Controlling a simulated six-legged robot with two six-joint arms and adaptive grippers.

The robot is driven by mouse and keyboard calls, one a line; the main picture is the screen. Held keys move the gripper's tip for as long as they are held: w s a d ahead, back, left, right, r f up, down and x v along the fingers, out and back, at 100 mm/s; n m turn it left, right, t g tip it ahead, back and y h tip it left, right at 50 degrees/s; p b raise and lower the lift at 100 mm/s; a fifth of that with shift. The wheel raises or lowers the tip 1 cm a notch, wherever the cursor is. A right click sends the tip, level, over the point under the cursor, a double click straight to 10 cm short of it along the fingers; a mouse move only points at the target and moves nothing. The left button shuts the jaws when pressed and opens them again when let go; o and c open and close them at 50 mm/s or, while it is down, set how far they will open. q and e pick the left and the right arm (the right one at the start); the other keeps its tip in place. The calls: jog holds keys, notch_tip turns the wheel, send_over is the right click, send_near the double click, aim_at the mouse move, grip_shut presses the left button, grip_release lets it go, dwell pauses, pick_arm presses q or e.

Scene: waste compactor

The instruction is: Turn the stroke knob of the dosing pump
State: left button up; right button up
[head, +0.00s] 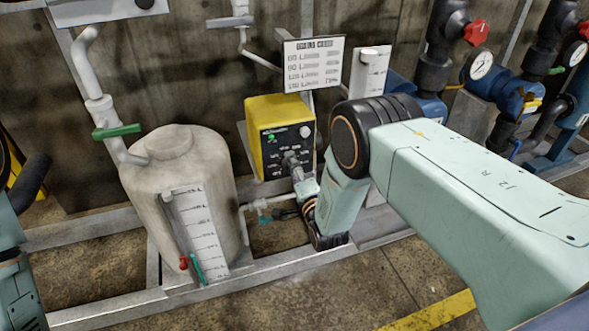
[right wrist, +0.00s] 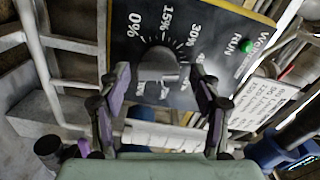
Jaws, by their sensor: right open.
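The dosing pump (head: 262,118) is a yellow box with a black front panel and a lit green lamp, at the middle of the head view. In the right wrist view its panel (right wrist: 195,30) shows a percent scale and a green RUN lamp. The grey stroke knob (right wrist: 157,64) sits within that scale. My right gripper (right wrist: 161,77) is open, with one finger on each side of the knob; whether they touch it I cannot tell. In the head view my right gripper (head: 292,163) is small at the panel and hides the knob. My left gripper is out of view.
A whitish tank (head: 182,190) with a level scale stands left of the pump. A dosing chart (head: 313,64) is above the pump. Pipes with gauges (head: 481,65) and red handwheels (head: 477,32) are at the right. A metal frame rail (head: 270,262) runs in front; the floor before it is clear.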

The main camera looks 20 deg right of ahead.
jog(key=s, duration=1.2)
jog(key=shift+d, duration=0.2)
